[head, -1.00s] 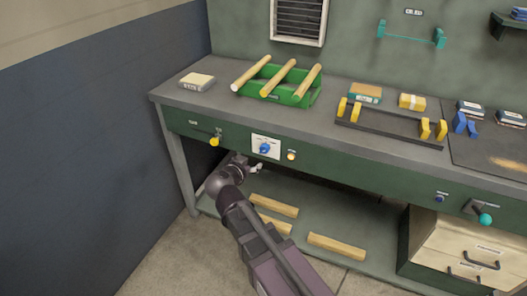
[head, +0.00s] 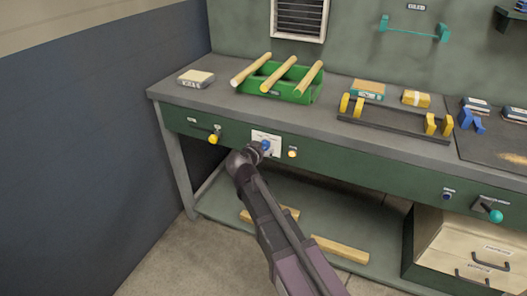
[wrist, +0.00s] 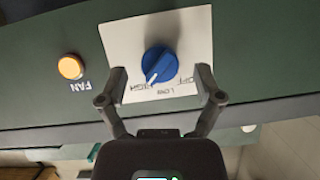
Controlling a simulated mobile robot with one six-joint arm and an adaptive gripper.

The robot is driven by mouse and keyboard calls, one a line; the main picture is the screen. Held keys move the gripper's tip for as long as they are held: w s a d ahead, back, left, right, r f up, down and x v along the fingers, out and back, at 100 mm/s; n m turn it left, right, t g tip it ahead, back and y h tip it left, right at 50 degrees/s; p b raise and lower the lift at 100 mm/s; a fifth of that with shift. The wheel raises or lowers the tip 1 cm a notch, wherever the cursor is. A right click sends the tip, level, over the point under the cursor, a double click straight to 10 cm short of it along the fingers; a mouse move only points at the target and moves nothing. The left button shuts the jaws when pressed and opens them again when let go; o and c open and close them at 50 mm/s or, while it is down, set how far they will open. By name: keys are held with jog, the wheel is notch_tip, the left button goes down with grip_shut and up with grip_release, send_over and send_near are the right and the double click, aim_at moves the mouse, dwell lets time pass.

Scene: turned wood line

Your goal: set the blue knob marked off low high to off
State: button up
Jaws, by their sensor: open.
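The blue knob (wrist: 160,64) sits on a white plate (wrist: 112,40) on the bench's green front. In the wrist view the OFF, LOW and HIGH labels appear upside down, with OFF right, LOW in the middle and HIGH left. The knob's white pointer slants to the lower left, nearest HIGH. My gripper (wrist: 162,82) is open, one finger on each side of the knob with gaps between; I cannot tell how far in front it is. In the head view, my gripper and wrist partly cover the knob (head: 265,145).
An orange FAN button (wrist: 71,67) is beside the plate, near my left finger in the wrist view. A yellow-handled control (head: 213,138) is left of the plate in the head view. A lower shelf (head: 335,220) holds wooden pieces below my arm.

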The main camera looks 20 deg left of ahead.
jog(key=shift+w+f, duration=0.3)
jog(key=shift+w, duration=0.35)
jog(key=c, duration=1.2)
jog(key=shift+o, duration=0.2)
